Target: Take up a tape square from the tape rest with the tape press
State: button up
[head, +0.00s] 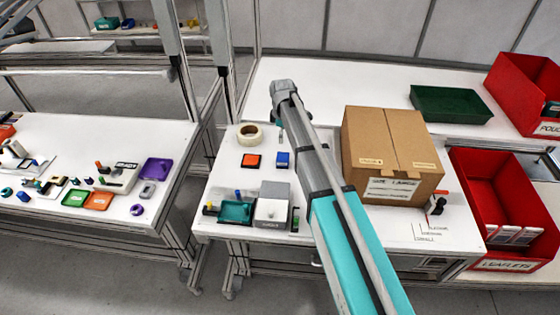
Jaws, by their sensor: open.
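My arm reaches from the bottom of the head view over the right-hand table, and its wrist stands above the table's left part. My gripper (280,127) is mostly hidden by the wrist and arm; only a small part shows, with nothing seen in it. Below it stands a small blue block (283,159), which may be the tape press. To its left lies an orange square with a dark border (251,160), possibly the tape rest. Single tape squares are too small to make out. A cream tape roll (249,134) lies behind the orange square.
A cardboard box (390,150) stands right of my arm. A teal tray (235,212) and a grey-white box (271,212) sit at the front left. A green tray (450,104) and red bins (486,185) lie right.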

aim_at(283, 156)
jog(key=shift+f, duration=0.1)
notch_tip(283, 156, down, 8)
jog(key=b, duration=0.8)
jog(key=shift+f+b, duration=0.25)
jog(key=shift+b, duration=0.1)
jog(key=shift+w+d+f+b, duration=0.1)
jog(key=shift+d+f+b, duration=0.05)
jog(key=shift+f+b, duration=2.45)
jog(key=c, duration=1.2)
jog(key=shift+r, duration=0.15)
